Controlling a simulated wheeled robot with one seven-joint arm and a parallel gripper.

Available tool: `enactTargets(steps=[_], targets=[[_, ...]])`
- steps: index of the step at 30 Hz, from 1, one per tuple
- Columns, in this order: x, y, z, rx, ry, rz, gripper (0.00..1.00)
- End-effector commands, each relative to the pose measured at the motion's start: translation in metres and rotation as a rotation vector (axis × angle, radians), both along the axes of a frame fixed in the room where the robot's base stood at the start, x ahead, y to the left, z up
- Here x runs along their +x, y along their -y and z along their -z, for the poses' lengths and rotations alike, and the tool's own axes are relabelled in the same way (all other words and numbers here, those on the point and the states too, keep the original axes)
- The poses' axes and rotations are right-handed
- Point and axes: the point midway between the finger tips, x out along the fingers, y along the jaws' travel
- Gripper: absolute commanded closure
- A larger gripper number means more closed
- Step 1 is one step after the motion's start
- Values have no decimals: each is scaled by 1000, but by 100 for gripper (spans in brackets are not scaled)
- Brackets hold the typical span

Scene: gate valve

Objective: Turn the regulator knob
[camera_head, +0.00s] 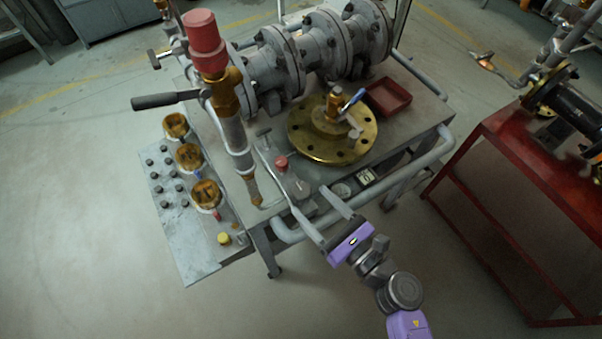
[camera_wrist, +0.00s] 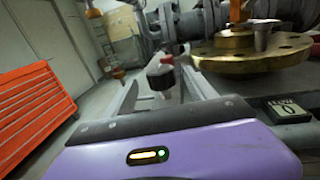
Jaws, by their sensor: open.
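I cannot tell the exact gap, and no contact shows.
A brass flange (camera_head: 350,140) sits right of the knob, with a red tray (camera_head: 388,98) behind. A pipe with a red cap (camera_head: 205,40) and a black lever (camera_head: 166,100) rises at left. A small display (camera_wrist: 287,108) is at the right. A grey rail (camera_head: 405,165) runs along the table edge.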

Motion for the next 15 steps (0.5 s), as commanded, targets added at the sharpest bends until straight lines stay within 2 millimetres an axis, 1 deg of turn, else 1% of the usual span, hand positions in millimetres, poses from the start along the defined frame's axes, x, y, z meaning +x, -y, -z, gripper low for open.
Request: enactTargets(steps=[5,15], targets=[[7,-7,-2,-18,19,1,35],[44,-41,-2,-15,18,1,35]])
